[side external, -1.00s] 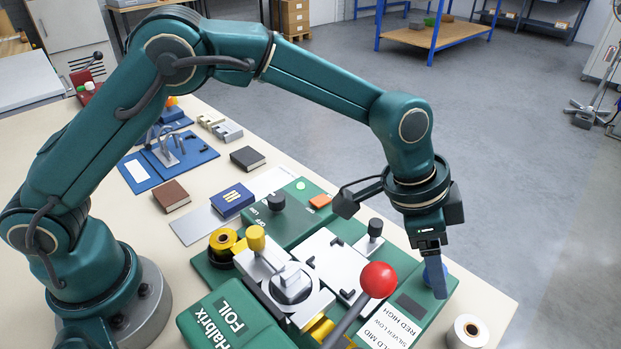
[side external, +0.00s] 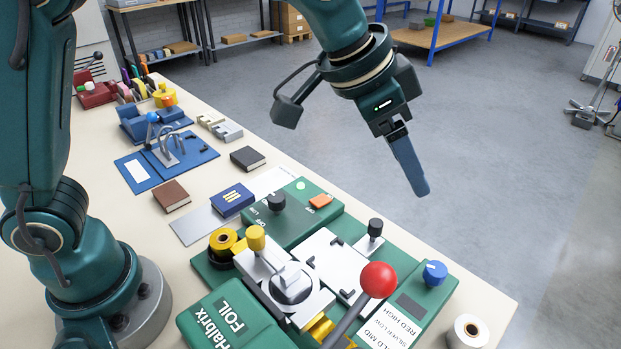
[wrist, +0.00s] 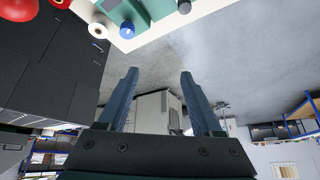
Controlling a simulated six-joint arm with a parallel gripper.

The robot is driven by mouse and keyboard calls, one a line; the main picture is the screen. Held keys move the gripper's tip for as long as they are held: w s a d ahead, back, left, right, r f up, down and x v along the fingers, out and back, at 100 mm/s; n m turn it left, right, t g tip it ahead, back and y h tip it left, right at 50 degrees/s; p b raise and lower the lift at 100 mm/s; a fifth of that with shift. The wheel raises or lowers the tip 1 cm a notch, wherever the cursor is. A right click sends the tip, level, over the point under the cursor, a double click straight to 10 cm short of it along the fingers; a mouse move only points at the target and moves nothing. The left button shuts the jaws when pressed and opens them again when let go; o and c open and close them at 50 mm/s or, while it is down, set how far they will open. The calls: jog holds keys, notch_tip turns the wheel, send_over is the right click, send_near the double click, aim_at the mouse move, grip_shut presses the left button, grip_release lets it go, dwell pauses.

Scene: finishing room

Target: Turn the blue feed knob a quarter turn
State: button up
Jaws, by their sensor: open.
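The blue feed knob (side external: 434,273) sits on the right end of the green foil machine (side external: 446,296), with a pale line on its top. It also shows in the wrist view (wrist: 127,30), near the top edge. My gripper (side external: 422,190) is raised above and behind the knob, clear of it. In the wrist view its two blue fingers (wrist: 158,76) are spread apart with nothing between them.
A red ball lever (side external: 378,280) rises in front of the machine's printed label. A white roll (side external: 467,332) stands near the bench's right edge. Beyond the bench is open floor.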

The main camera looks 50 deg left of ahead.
jog(key=s+a+n+t+y, duration=0.1)
jog(key=s+a+n+y, duration=0.2)
jog(key=s+a, duration=1.2)
jog(key=a+n, duration=0.1)
jog(key=n, duration=0.2)
jog(key=shift+s+r, duration=0.15)
jog(key=shift+r, duration=0.05)
jog(key=shift+n, duration=0.3)
